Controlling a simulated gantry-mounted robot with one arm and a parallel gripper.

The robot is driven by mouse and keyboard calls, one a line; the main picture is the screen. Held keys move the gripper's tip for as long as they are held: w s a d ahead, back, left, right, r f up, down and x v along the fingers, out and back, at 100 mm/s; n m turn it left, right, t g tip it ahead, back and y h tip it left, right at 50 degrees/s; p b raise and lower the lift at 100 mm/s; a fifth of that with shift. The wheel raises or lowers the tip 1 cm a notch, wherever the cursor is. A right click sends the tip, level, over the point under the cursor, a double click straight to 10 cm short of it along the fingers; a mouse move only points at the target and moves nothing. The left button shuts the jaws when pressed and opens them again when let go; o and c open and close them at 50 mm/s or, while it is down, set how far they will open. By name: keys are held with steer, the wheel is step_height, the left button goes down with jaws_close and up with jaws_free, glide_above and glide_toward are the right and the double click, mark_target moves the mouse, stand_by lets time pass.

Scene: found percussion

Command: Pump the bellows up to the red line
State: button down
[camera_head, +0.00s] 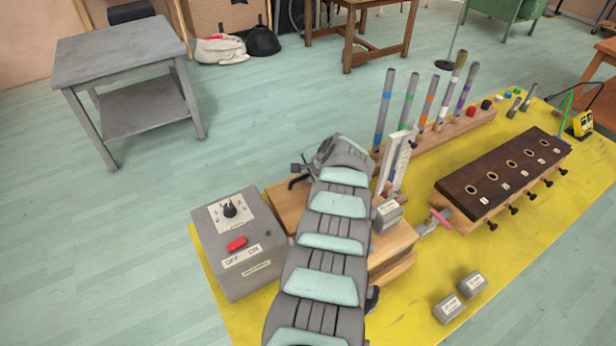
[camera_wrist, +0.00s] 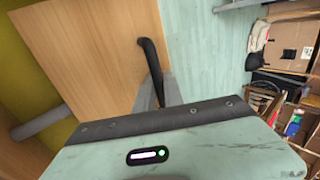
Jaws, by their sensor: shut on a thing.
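The bellows show as a light wooden body in the head view, with its lower right boards (camera_head: 392,264) visible and its middle hidden behind my arm. In the wrist view its wooden top (camera_wrist: 85,50) fills the upper left. A black bent handle (camera_wrist: 148,52) runs over the wood to my gripper (camera_wrist: 157,92), which is shut on it. The handle's end also shows in the head view, left of my wrist. A white upright gauge (camera_head: 396,163) stands behind the bellows. I cannot make out the red line on it.
A labelled grey weight (camera_head: 387,215) sits on the bellows' right side. A grey switch box (camera_head: 238,243) stands to the left. Coloured tubes (camera_head: 410,100) and a dark wooden chest (camera_head: 500,175) stand to the right. Two grey weights (camera_head: 459,296) lie on the yellow mat (camera_head: 400,318).

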steer(key=shift+f, duration=0.2)
steer(key=b+x, duration=0.1)
steer(key=b, duration=0.3)
steer(key=shift+f, duration=0.3)
steer(key=shift+b, duration=0.45)
